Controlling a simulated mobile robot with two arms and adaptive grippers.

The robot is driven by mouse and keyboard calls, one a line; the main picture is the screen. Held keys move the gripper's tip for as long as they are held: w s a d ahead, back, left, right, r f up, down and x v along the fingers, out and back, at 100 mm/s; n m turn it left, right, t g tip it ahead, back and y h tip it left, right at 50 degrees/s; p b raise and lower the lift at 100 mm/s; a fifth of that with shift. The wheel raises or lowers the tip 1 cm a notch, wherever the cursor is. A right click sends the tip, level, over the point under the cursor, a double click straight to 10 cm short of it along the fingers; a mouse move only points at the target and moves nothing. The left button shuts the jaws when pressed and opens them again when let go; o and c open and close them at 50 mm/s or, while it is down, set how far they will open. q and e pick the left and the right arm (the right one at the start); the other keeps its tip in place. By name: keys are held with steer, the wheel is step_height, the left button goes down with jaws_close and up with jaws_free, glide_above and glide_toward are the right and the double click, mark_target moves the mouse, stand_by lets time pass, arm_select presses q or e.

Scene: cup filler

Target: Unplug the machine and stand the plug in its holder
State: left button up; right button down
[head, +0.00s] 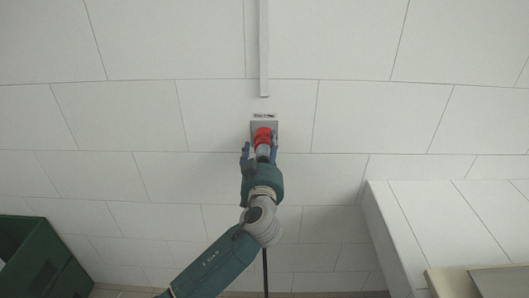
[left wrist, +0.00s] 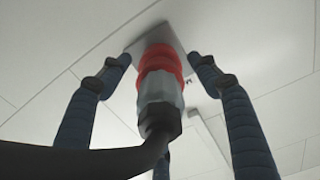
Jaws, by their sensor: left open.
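The plug (left wrist: 159,97) has a grey body with a red collar and a thick black cable (left wrist: 75,160). It sits in the wall socket, whose grey plate (left wrist: 184,41) shows behind it in the left wrist view. In the head view the red part (head: 262,136) shows against the socket plate (head: 264,116). My left gripper (head: 261,153) is at the plug, its fingers spread around it. In the left wrist view the fingers (left wrist: 158,78) stand apart from the plug on both sides. The machine and the plug holder are not clearly seen. My right gripper is out of view.
A white conduit (head: 263,50) runs down the tiled wall above the socket. A dark green crate (head: 40,258) is at the lower left. A white tiled ledge (head: 440,225) juts out at the lower right, with a beige-edged surface (head: 440,282) in front.

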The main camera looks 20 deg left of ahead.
arm_select(q)
steer(key=shift+b, duration=0.55)
stand_by(0.7)
jaws_close()
steer(key=shift+s, duration=0.15)
steer(key=shift+v, duration=2.9)
steer(key=s+f+m+h, duration=0.3)
steer(key=s+h, duration=0.2)
steer(key=s, duration=1.4)
steer(key=shift+t, duration=0.3)
